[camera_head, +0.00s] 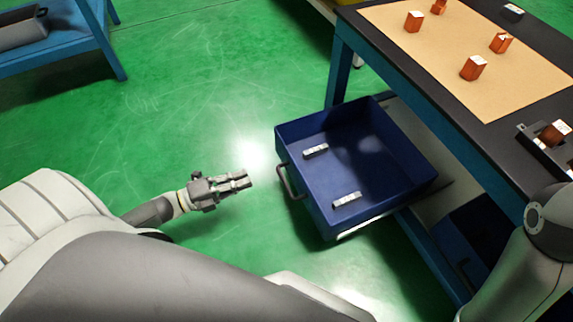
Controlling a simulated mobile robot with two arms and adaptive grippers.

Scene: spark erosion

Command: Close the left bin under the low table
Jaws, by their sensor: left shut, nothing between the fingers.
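The left bin (410,163) is a blue open-topped drawer, pulled out from under the low table (440,108). It has a dark handle (287,182) on its front wall, and two small light-coloured bars (347,199) lie inside. My left gripper (248,181) is shut and empty. It points right, a short gap to the left of the handle and not touching it. My right arm comes in at the lower right, in front of the table; its gripper is out of the picture.
Another blue bin (478,243) is under the table at the right, partly hidden. Copper-coloured blocks (473,68) stand on the tan mat (520,75) on the tabletop. A blue bench (75,48) is at the upper left. The green floor (200,90) between is clear.

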